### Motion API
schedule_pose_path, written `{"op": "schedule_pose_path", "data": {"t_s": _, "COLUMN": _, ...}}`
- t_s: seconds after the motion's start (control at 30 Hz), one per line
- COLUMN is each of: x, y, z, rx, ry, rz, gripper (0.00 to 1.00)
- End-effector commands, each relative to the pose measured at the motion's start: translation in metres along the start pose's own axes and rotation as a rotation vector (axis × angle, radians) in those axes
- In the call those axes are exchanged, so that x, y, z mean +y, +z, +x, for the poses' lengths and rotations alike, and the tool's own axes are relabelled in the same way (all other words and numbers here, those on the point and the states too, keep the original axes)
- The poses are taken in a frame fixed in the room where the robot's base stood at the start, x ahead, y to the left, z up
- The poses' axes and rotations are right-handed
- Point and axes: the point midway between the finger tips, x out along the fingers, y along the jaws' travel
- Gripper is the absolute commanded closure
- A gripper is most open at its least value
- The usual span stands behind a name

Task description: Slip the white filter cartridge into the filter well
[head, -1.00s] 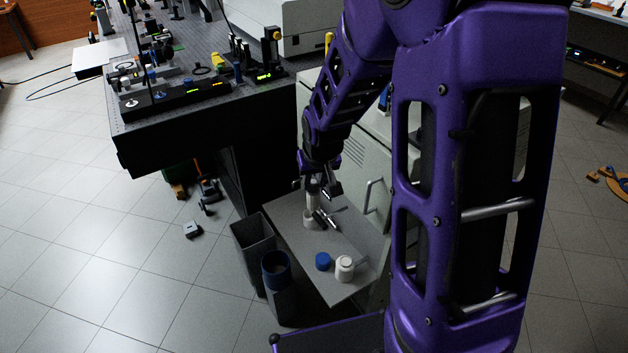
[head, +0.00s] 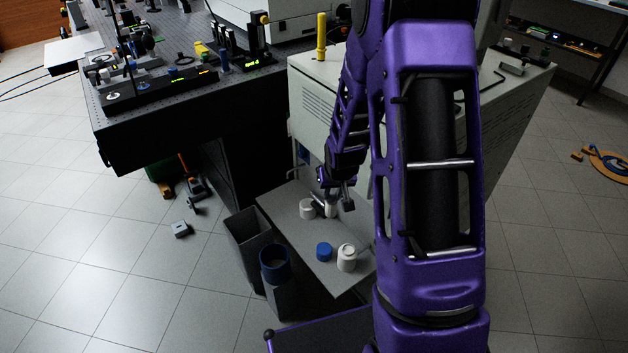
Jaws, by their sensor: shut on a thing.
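My gripper (head: 334,207) is low over the grey panel, shut on a small white piece (head: 330,211) that looks like the white filter cartridge. The fingers partly cover it, and I cannot tell whether its lower end touches the panel. Just left of it stands a short pale cylinder (head: 307,209), which may be the filter well; its opening is too small to make out. The held piece appears beside this cylinder, not in it. A white capped jar-like piece (head: 346,258) and a blue cap (head: 324,251) stand nearer on the panel.
The grey panel (head: 285,214) juts from the pale cabinet (head: 313,98). Two dark bins (head: 248,240) (head: 274,266) stand against its left side. The optics bench (head: 150,135) is at the upper left. Floor at the far left is mostly clear.

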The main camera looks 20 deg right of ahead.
Motion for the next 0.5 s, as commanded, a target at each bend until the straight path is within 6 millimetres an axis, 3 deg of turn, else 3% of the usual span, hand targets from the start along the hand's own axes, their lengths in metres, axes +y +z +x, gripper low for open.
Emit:
{"op": "schedule_pose_path", "data": {"t_s": 0.03, "x": 0.013, "y": 0.012, "z": 0.029, "rx": -0.007, "ry": 0.011, "rz": 0.022, "gripper": 1.00}}
{"op": "schedule_pose_path", "data": {"t_s": 0.2, "x": 0.044, "y": 0.032, "z": 0.076, "rx": -0.001, "ry": 0.036, "rz": 0.072, "gripper": 1.00}}
{"op": "schedule_pose_path", "data": {"t_s": 0.33, "x": 0.058, "y": 0.042, "z": 0.096, "rx": 0.003, "ry": 0.047, "rz": 0.092, "gripper": 1.00}}
{"op": "schedule_pose_path", "data": {"t_s": 0.5, "x": 0.065, "y": 0.046, "z": 0.104, "rx": 0.005, "ry": 0.052, "rz": 0.102, "gripper": 1.00}}
